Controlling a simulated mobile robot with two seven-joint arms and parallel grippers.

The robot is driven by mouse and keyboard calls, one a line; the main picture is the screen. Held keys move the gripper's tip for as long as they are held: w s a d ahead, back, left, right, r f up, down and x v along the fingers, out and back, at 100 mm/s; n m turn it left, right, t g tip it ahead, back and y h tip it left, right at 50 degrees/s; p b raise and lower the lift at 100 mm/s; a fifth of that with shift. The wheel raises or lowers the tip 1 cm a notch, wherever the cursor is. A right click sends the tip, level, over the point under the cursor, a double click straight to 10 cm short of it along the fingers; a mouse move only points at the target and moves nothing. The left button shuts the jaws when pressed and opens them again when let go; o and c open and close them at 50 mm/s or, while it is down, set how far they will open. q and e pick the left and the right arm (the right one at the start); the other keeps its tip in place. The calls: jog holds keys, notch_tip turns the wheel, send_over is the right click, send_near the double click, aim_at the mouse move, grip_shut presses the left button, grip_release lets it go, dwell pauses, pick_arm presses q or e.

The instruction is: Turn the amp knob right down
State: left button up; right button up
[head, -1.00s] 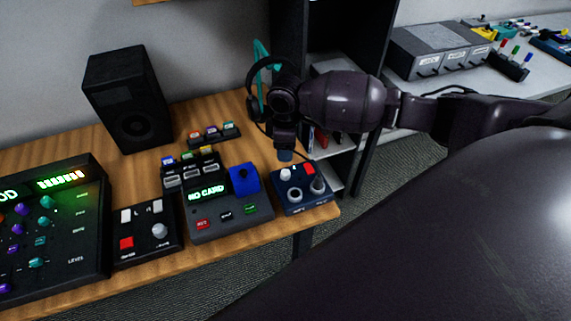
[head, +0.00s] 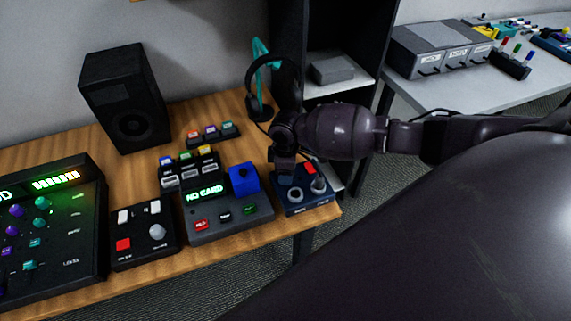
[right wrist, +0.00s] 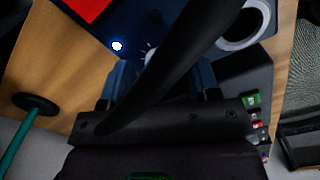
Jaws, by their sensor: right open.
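The amp (head: 309,203) is a small dark blue box at the right front corner of the wooden table, with a red switch (head: 311,168) and round metal sockets (head: 319,186). My right gripper (head: 285,178) is open, pointing down over the amp's back left part, and hides the knob in the head view. In the right wrist view, its blue fingertips (right wrist: 163,78) stand apart close to the amp (right wrist: 135,22). The pale knob (right wrist: 150,53) shows slightly ahead of the gap between them, partly covered by a dark curved bar. I cannot tell whether they touch it. My left gripper is out of view.
A card reader box (head: 232,221) reading NO CARD stands close left of the amp. A black switch box (head: 142,240), a mixer (head: 78,225) and a speaker (head: 128,100) are further left. Headphones on a teal stand (head: 260,48) are behind my gripper.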

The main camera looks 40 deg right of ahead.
jog(key=c, duration=0.9)
